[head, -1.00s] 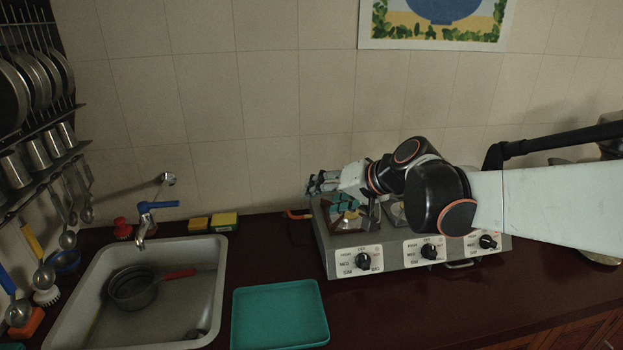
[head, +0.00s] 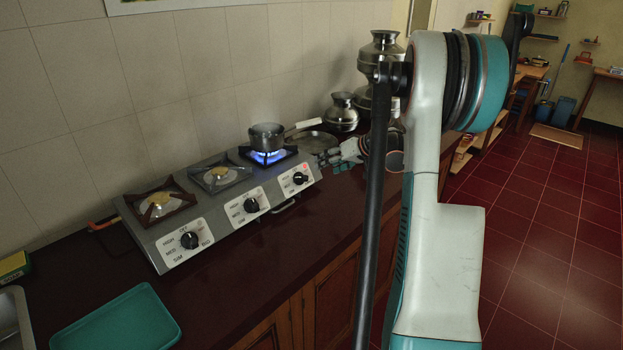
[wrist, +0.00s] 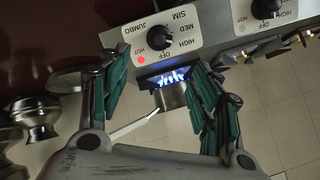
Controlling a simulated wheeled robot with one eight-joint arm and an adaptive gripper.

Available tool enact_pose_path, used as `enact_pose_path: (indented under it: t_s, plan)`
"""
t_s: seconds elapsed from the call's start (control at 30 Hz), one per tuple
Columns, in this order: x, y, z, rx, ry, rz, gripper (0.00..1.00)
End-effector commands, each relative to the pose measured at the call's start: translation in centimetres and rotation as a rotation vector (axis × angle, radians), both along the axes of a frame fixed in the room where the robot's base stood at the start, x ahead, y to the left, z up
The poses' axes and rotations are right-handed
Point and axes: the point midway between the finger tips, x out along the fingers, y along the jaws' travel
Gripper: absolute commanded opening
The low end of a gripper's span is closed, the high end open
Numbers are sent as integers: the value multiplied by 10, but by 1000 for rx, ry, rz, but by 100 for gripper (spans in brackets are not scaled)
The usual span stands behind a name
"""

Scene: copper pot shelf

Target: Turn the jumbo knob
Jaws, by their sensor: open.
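The jumbo knob (head: 299,178) is the black knob at the right end of the stove front. In the wrist view its white label plate (wrist: 185,22) appears upside down and reads JUMBO; the knob (wrist: 163,39) shows clearly, with a lit red HOT light beside it. Its exact setting is hard to read. My gripper (head: 328,157) is just right of the stove's right end, pointing towards it. In the wrist view the fingers (wrist: 160,72) are apart with nothing held. The knob lies ahead between and beyond the fingertips, with no visible contact.
A small pot (head: 267,137) sits over a blue flame (head: 268,157) on the right burner, its handle reaching right. Metal vessels (head: 342,112) stand behind my gripper. A teal tray (head: 118,322) lies at the front left. The counter before the stove is clear.

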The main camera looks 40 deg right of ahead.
Motion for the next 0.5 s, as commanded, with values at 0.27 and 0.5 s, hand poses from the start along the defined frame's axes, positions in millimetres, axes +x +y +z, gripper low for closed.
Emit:
enact_pose_path:
  t_s: [0.27, 0.5]
  plan:
    - [22, 3, -23, -3, 0, 3, 58]
    - [58, 11, -54, -2, 0, 1, 58]
